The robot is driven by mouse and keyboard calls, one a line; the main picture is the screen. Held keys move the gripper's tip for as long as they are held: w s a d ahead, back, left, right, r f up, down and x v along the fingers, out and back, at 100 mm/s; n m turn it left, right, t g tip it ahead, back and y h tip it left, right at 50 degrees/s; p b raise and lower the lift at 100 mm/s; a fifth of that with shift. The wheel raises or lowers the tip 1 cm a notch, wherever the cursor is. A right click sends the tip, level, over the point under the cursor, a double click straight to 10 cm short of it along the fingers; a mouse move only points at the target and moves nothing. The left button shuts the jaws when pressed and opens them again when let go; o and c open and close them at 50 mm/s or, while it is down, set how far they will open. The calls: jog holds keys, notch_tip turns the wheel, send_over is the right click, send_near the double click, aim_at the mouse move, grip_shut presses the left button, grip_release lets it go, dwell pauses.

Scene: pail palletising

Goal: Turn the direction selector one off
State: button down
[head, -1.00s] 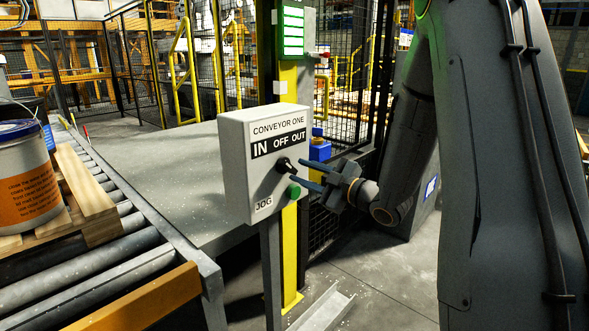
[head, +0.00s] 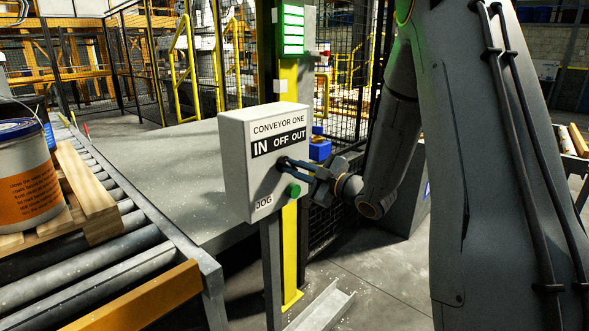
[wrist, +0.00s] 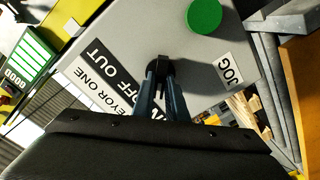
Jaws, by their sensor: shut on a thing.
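The direction selector is a black knob (head: 281,166) on a light grey control box (head: 236,170) labelled "CONVEYOR ONE", below a black strip reading IN, OFF, OUT. My gripper (head: 290,164) reaches in from the right, its slim blue-grey fingers at the box face, shut on the knob. The wrist view also shows the knob (wrist: 160,67) between the two fingertips (wrist: 160,80). The fingers partly hide the knob, so I cannot tell which word it points to.
A green JOG button (head: 294,190) sits just below my fingers and shows close by in the wrist view (wrist: 204,15). A roller conveyor (head: 110,250) with a pail (head: 30,180) on a wooden pallet (head: 84,190) is at left. A yellow post (head: 290,250) stands behind the box.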

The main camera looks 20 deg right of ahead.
jog(key=m+p, duration=0.2)
jog(key=m, duration=0.2)
jog(key=shift+r+m, duration=0.1)
jog(key=shift+m, duration=0.2)
jog(key=shift+d+m+p, duration=0.1)
jog(key=shift+m+p, duration=1.1)
jog(key=shift+m, duration=0.7)
jog(key=c, duration=1.8)
grip_release()
jog(key=shift+o, duration=0.2)
